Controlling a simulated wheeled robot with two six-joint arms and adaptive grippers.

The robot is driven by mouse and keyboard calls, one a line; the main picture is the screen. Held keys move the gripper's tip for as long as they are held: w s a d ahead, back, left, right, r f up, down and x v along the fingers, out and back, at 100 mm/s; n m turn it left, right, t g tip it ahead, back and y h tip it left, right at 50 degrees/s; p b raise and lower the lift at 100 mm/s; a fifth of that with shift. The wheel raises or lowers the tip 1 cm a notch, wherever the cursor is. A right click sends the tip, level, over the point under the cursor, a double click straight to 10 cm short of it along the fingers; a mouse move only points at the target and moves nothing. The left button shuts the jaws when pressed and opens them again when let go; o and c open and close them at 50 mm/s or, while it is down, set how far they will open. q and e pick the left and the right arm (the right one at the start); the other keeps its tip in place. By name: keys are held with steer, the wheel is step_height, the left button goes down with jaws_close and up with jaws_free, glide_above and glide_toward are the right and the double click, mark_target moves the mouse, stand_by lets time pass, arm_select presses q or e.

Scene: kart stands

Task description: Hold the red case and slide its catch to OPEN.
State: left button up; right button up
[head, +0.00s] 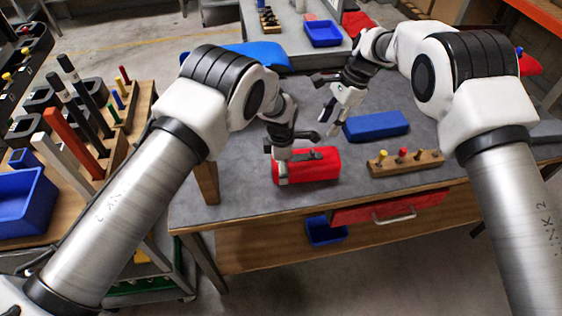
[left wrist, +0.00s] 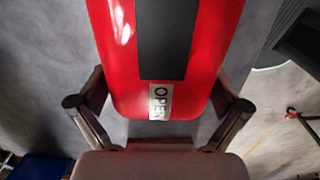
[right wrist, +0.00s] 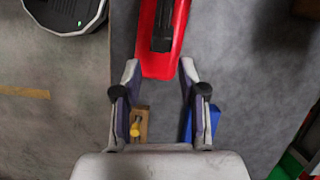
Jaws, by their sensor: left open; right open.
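The red case (head: 322,168) lies on the grey workbench, with a dark strip along its top. I cannot make out the catch's position. My left gripper (left wrist: 160,108) is open, its fingers on either side of the labelled end; contact cannot be told. My right gripper (head: 335,108) is open and empty, above the bench behind the case. The case's end (right wrist: 160,66) shows just beyond its fingertips in the right wrist view.
A blue case (head: 376,126) lies right of the red one. A wooden block with several coloured pegs (head: 405,170) stands near the bench's front edge. A red drawer (head: 390,207) is below.

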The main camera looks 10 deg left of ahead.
mark_target(315, 155)
arm_select(q)
steer(key=c, duration=1.2)
steer(key=shift+o, duration=0.2)
arm_select(e)
steer(key=shift+c, duration=1.3)
steer(key=shift+s+a+r, duration=0.15)
steer(key=shift+s+r, duration=0.05)
jaws_close()
arm_select(q)
steer(key=shift+a, duration=0.2)
steer(key=shift+d, duration=0.4)
arm_select(e)
steer(key=w+d+f+m+y, duration=0.25)
steer(key=d+y, duration=0.35)
steer(key=d, duration=0.6)
arm_select(q)
steer(key=shift+a, duration=0.35)
steer(key=shift+d, duration=0.1)
arm_select(e)
steer(key=shift+g+h, duration=0.3)
steer(key=x, duration=1.1)
steer(key=shift+s+a, duration=0.1)
steer(key=shift+a, duration=0.25)
steer(key=shift+s+a+r, duration=0.1)
steer(key=shift+s+a, duration=0.1)
steer(key=shift+a, duration=0.65)
steer(key=shift+s+a+r, duration=0.1)
steer(key=shift+s+a, duration=0.1)
steer(key=shift+a, duration=0.7)
